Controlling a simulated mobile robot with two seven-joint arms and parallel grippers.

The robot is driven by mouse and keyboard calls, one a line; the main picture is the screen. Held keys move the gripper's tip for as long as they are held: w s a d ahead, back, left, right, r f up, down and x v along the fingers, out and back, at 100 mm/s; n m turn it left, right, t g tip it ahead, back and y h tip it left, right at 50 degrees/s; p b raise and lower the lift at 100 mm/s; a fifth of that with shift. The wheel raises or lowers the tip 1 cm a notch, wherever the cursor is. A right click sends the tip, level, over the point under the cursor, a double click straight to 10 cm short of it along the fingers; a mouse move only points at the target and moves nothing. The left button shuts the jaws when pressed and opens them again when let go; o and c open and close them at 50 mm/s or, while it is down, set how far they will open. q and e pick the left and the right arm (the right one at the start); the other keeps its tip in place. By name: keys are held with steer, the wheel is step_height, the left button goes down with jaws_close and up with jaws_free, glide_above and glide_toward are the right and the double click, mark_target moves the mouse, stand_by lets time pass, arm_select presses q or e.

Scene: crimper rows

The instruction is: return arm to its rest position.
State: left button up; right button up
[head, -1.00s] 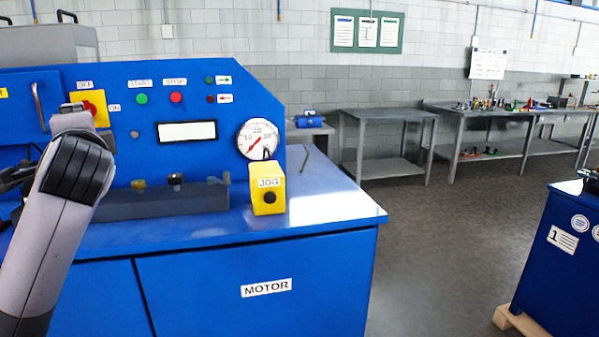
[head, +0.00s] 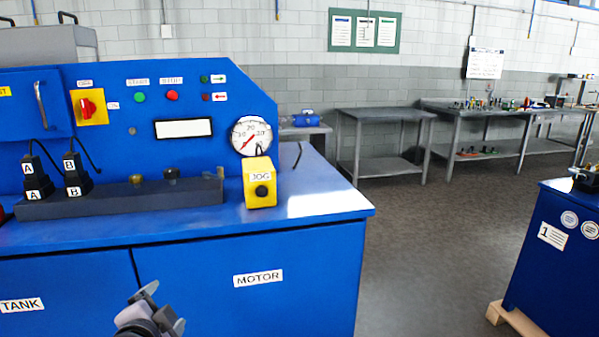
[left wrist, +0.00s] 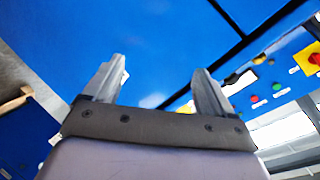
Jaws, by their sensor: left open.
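My left gripper (head: 163,309) is low in the head view, in front of the blue cabinet doors below the bench top. Its two fingers are apart and nothing is between them. In the left wrist view the gripper (left wrist: 158,85) also shows open and empty, with blue panels beyond the fingertips. The blue machine (head: 300,270) has a red rotary switch (head: 89,107) on a yellow plate, a pressure gauge (head: 251,136) and a yellow JOG box (head: 260,183). My right gripper is not in view.
Black connectors marked A (head: 37,178) and B (head: 75,176) stand in the dark block (head: 130,197) on the bench top. A blue cabinet (head: 555,255) on a wooden pallet stands at the right. The floor between is clear. Metal tables (head: 385,115) line the back wall.

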arm_select(q)
steer(key=s+d+f+n+g+h, duration=0.1)
steer(key=s+f+n, duration=0.3)
steer(key=s+f, duration=0.6)
steer(key=s+d+f+n+g+h, duration=0.1)
steer(key=s+d+f+n+h, duration=0.2)
steer(key=s+f, duration=0.8)
steer(key=s+d+n, duration=0.1)
steer(key=s, duration=0.3)
steer(key=shift+s+d+f+g, duration=0.2)
steer(key=shift+d+f+g, duration=0.1)
steer(key=shift+g, duration=0.1)
